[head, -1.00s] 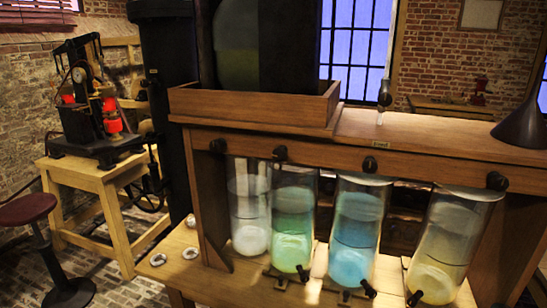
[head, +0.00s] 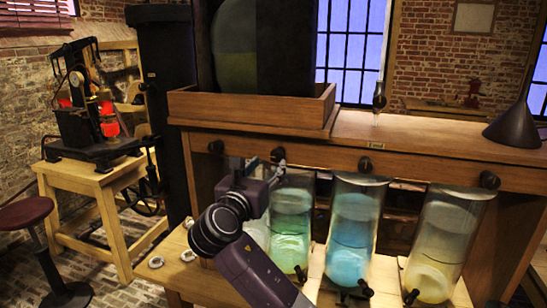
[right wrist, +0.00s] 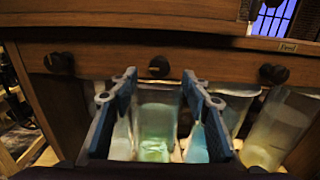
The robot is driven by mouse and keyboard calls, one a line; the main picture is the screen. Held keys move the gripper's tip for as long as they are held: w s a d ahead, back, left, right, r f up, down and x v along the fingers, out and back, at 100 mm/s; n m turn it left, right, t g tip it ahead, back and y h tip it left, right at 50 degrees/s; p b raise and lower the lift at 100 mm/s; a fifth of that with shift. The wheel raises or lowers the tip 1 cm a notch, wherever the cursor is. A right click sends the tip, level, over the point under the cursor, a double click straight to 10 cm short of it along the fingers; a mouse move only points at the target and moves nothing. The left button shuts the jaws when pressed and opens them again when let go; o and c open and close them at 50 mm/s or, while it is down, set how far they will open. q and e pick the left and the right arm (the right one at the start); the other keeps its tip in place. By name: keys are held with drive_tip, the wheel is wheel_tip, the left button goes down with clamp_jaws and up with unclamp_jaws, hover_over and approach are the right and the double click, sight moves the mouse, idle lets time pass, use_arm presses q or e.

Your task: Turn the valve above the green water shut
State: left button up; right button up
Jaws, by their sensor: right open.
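The jar of green water (head: 292,222) stands below the wooden beam, second from the left. The dark valve above it (head: 278,154) sits on the beam front. In the right wrist view this valve (right wrist: 158,66) shows just beyond and between the fingertips, with the green jar (right wrist: 156,130) below it. My right gripper (head: 268,172) is in front of the white and green jars, just below the valve. Its two blue fingers (right wrist: 159,76) are spread open and empty. I cannot tell how far they are from the valve. My left gripper is not in view.
Other valves sit on the beam at left (head: 216,147), above the blue jar (head: 352,230) and above the yellowish jar (head: 442,245). My right arm partly hides the white jar (head: 256,230). A dark funnel (head: 514,125) and a wooden tray (head: 250,108) stand on top.

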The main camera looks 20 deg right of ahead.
sight(276, 156)
drive_tip(key=p+x, duration=0.1)
drive_tip(key=x, duration=0.5)
drive_tip(key=shift+w+d+p, duration=0.2)
drive_tip(key=shift+p, duration=0.15)
drive_tip(key=shift+w+d+f, duration=0.15)
drive_tip(key=shift+w+d, duration=0.05)
drive_tip(key=shift+w, duration=0.2)
drive_tip(key=shift+c, duration=0.4)
drive_tip(key=c, duration=1)
